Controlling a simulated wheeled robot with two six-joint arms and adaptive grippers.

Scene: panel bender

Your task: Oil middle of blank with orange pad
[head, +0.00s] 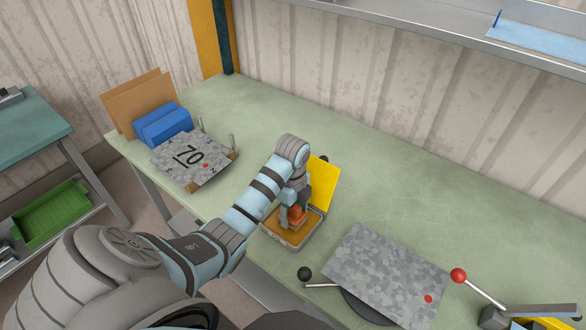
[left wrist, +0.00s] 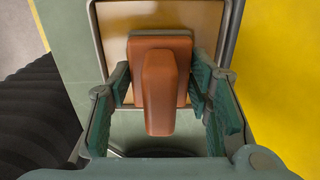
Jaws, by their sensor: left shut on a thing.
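My left gripper (head: 292,218) is shut on the orange pad (head: 296,213) by its grip. In the left wrist view the pad (left wrist: 160,80) sits between the two green fingers of the left gripper (left wrist: 165,100). The pad is over the open tin (head: 293,232) with an amber inside; I cannot tell whether it touches the bottom. The tin's yellow lid (head: 323,185) stands open behind it. The grey mottled blank (head: 385,275), with a red dot near its right corner, lies on a dark round support to the right. My right gripper is not in view.
A stack of mottled sheets marked 70 (head: 190,158) lies at the left, among upright pins. A blue block (head: 162,124) and brown boards (head: 137,100) stand behind it. A red-knobbed lever (head: 459,276) and a black-knobbed lever (head: 305,274) flank the blank. The bench behind is clear.

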